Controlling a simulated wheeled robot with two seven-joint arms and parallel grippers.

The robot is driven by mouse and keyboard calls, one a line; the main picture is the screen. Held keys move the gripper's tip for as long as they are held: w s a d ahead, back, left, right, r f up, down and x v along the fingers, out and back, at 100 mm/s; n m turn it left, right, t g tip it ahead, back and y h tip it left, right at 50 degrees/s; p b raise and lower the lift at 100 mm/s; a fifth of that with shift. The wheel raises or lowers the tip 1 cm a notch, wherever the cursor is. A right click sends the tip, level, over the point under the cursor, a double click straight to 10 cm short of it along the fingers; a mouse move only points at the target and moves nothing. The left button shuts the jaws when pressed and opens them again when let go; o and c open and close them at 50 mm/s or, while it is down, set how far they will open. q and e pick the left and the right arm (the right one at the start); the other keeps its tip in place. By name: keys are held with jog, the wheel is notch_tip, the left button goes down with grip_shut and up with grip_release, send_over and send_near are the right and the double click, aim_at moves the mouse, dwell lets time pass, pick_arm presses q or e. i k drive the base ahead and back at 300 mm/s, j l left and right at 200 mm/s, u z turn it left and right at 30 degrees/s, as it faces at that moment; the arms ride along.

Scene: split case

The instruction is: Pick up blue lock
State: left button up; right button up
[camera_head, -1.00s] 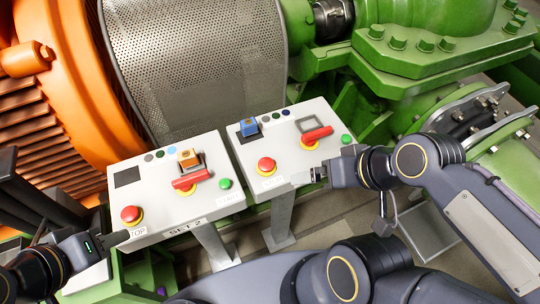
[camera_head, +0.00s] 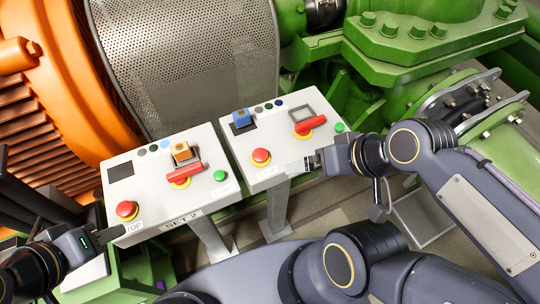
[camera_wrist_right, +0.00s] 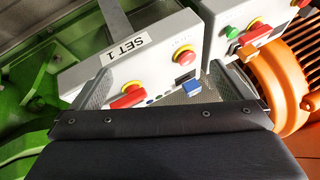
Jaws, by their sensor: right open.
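The blue lock (camera_head: 241,119) sits on a dark square at the far left corner of the right control box (camera_head: 275,180). In the right wrist view the blue lock (camera_wrist_right: 189,86) shows between my fingers, nearer the right one, but further away. My right gripper (camera_head: 306,163) is open and empty over the box's near right side, apart from the lock; its fingers also frame the right wrist view (camera_wrist_right: 160,72). My left gripper (camera_head: 112,240) is by the left box's near left corner; its opening is hard to make out.
The right box carries a red button (camera_head: 260,157), a red handle (camera_head: 311,124) with a grey frame, and a green button (camera_head: 340,128). The left box (camera_head: 147,205) holds an orange lock (camera_head: 181,152) beside its red handle. Green and orange machinery stands behind.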

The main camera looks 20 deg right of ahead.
aim_at(242, 117)
jog(key=i+l, duration=0.1)
jog(key=l, duration=0.5)
jog(key=i+l, duration=0.1)
jog(key=l, duration=0.5)
jog(key=i+l+u, duration=0.1)
jog(key=l, duration=0.55)
jog(key=u, duration=0.45)
jog(key=l+u, duration=0.1)
jog(key=u, duration=0.8)
jog(key=l+u, duration=0.1)
jog(key=u, duration=0.35)
jog(key=k, duration=0.05)
